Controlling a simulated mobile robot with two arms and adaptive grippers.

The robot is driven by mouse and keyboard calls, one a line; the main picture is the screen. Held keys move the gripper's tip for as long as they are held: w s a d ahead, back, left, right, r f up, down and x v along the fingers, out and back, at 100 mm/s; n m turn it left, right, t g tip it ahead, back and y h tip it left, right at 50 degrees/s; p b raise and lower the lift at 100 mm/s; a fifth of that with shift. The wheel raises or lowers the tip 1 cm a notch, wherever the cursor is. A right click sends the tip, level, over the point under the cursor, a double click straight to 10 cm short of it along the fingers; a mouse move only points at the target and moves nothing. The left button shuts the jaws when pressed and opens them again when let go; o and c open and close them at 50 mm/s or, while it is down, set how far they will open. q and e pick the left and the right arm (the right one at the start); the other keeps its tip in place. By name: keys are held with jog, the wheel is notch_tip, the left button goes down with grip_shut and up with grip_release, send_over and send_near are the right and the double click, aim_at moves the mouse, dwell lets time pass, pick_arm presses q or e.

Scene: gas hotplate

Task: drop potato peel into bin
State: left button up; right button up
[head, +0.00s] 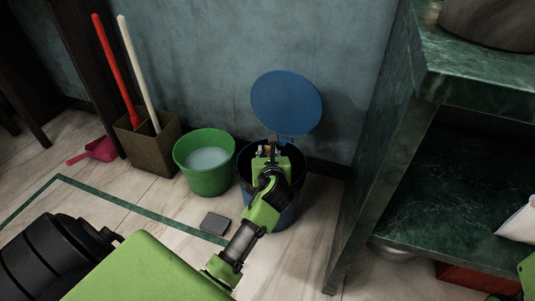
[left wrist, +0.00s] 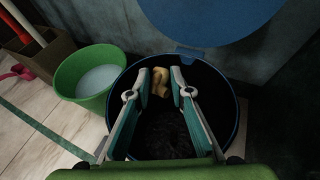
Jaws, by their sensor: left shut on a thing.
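The bin (head: 286,218) is round and dark blue, and its blue lid (head: 287,103) stands raised against the wall behind it. In the left wrist view the bin's rim (left wrist: 238,125) surrounds a dark inside. My left gripper (head: 267,150) is over the bin's opening. In the left wrist view my left gripper (left wrist: 160,80) is shut on the potato peel (left wrist: 160,88), a small yellow-brown piece between the fingertips. The peel is over the bin's opening; its exact height there is hard to tell.
A green bucket (head: 206,177) with pale liquid stands just left of the bin. A brown box (head: 147,146) holds red and white handles. A pink dustpan (head: 94,151) lies further left. A dark green shelf unit (head: 365,165) stands to the right. A grey block (head: 215,223) lies on the floor.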

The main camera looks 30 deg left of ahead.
dwell(0.3)
pick_arm(q)
jog(key=o, duration=0.9)
jog(key=v, duration=1.2)
jog(key=shift+f, duration=0.1)
